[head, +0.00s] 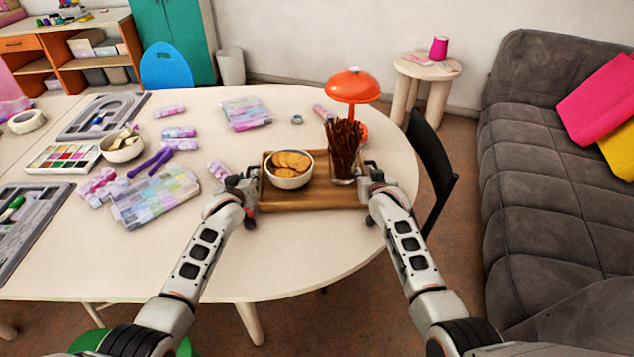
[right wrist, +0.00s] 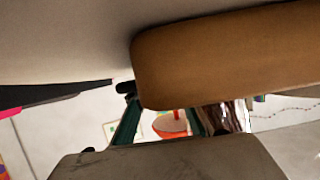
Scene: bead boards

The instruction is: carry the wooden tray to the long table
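The wooden tray (head: 308,199) is at the right end of the pale round-ended table (head: 290,245); I cannot tell whether it rests on the top or is just above it. It appears level. On it are a white bowl of crackers (head: 289,180) and a glass of dark sticks (head: 343,165), both upright. My left gripper (head: 246,197) is at the tray's left end and my right gripper (head: 371,182) is at its right end. The tray's rounded brown wood (right wrist: 230,60) fills the upper right wrist view, close to my gripper. The finger contacts are not clear.
An orange lamp (head: 353,88) stands behind the tray. Craft boxes and boards cover the table's left half. A black chair (head: 432,155) stands close at the right, before a grey sofa (head: 540,160). A small round side table (head: 428,68) is behind.

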